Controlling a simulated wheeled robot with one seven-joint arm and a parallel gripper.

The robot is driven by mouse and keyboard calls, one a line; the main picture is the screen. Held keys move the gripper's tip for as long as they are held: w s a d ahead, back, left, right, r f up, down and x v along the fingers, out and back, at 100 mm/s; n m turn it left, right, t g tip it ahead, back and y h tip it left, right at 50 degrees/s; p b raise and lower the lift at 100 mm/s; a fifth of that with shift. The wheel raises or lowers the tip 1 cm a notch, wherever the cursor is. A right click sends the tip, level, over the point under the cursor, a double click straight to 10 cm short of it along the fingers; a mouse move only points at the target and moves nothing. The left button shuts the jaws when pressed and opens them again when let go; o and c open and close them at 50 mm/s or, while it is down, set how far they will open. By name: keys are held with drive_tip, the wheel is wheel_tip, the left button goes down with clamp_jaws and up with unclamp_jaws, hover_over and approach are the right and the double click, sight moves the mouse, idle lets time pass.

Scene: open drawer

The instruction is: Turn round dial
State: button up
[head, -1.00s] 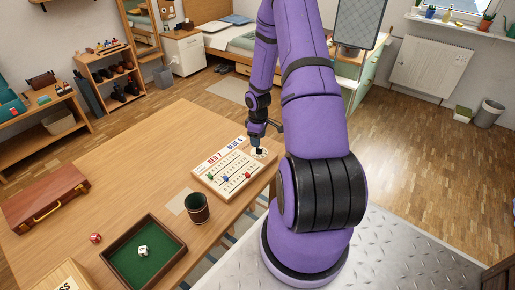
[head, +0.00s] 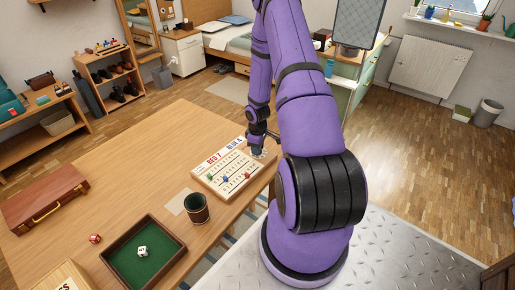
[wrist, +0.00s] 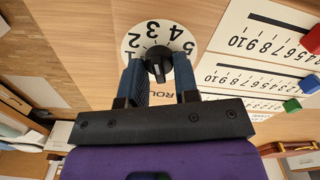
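The round dial (wrist: 150,40) is a white disc with black numbers on the game board; in the wrist view it is upper centre, partly hidden by my fingers. In the head view my gripper (head: 257,150) is down at the right end of the board, hiding most of the dial (head: 265,154).
The game board (head: 213,181) has number rows with red, blue and green pegs. A dark dice cup (head: 197,209), a green-lined tray (head: 165,255) with a white die, a red die (head: 95,238) and a brown case (head: 45,198) are on the table. The table's middle is clear.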

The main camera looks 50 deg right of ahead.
idle(0.3)
drive_tip(key=m, duration=0.3)
drive_tip(key=shift+d+m, duration=0.1)
drive_tip(key=shift+m, duration=2.2)
drive_tip(key=shift+d, duration=0.1)
drive_tip(key=o, duration=0.9)
drive_tip(key=shift+r, duration=0.1)
wheel_tip(320, 180, up, 11)
drive_tip(key=shift+f, duration=0.15)
